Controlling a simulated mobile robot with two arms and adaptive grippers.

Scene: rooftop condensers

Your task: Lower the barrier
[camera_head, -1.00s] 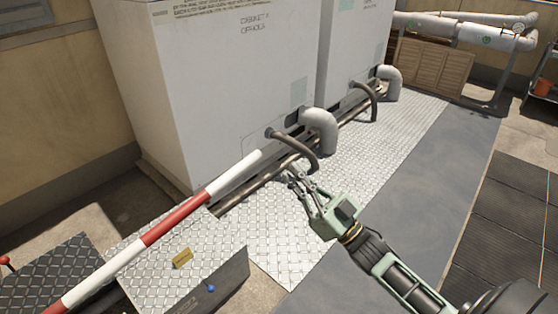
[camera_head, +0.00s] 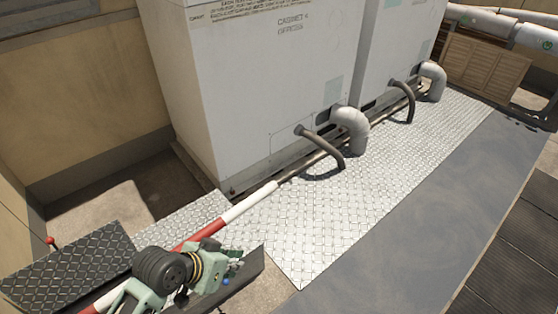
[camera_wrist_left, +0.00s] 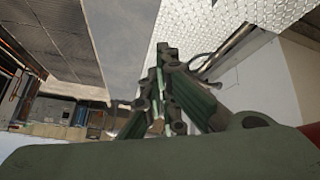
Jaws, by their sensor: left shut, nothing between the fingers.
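The barrier is a red and white striped pole (camera_head: 247,204) in the head view. It slants from the lower left, and its white tip ends beside the pipes at the cabinet's foot. I cannot tell its exact height above the plate. My left gripper (camera_head: 214,271) is at the lower left, in front of the pole's lower part and hiding some of it. I cannot tell whether it touches the pole. In the left wrist view the fingers (camera_wrist_left: 161,52) are shut with nothing between them. My right gripper is not in view.
Two grey cabinets (camera_head: 240,85) stand behind, with bent pipes (camera_head: 352,128) at their feet. A dark panel with a blue knob (camera_head: 226,282) is close to my gripper. A red knob (camera_head: 50,240) is at far left. The diamond plate (camera_head: 330,220) is clear.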

